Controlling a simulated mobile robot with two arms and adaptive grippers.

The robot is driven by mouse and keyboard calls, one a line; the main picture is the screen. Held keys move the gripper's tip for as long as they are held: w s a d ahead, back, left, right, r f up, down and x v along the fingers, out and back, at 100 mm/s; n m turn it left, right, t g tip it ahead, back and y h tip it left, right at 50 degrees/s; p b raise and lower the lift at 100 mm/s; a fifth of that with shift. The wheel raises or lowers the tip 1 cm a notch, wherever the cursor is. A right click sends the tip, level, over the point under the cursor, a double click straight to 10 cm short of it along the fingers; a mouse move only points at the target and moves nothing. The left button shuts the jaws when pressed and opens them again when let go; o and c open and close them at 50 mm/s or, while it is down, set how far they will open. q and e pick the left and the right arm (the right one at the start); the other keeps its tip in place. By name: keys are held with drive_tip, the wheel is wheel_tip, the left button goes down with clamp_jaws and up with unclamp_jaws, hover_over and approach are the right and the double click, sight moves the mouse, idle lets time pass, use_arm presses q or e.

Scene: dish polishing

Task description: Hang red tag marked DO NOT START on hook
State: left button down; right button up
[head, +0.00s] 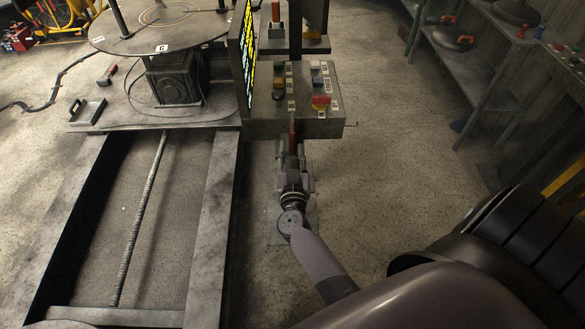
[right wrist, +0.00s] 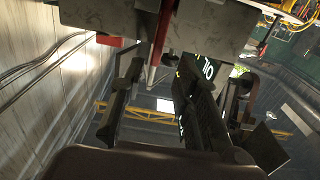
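A narrow red piece, seen nearly edge-on, is at the front face of the grey control box (head: 262,128); I take it for the red tag (head: 291,127). No lettering on it can be read. In the right wrist view the red tag (right wrist: 158,45) hangs down between the two fingers, with visible gaps on both sides. My right gripper (head: 292,158) is just in front of the box, and its fingers (right wrist: 152,92) stand apart in the right wrist view. No hook can be made out clearly. My left gripper is not in view.
The box top carries buttons and a red switch (head: 320,100). A dark panel with yellow text (head: 243,55) stands at its left. A rail frame (head: 205,220) lies left of my arm. Shelves (head: 480,70) stand at the right. Floor between is clear (head: 410,150).

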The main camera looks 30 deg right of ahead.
drive_tip(key=p+v, duration=0.1)
drive_tip(key=v, duration=0.7)
drive_tip(key=shift+s+a+p, duration=0.15)
drive_tip(key=shift+a+p, duration=0.05)
drive_tip(key=shift+p, duration=0.2)
drive_tip(key=shift+f, duration=0.1)
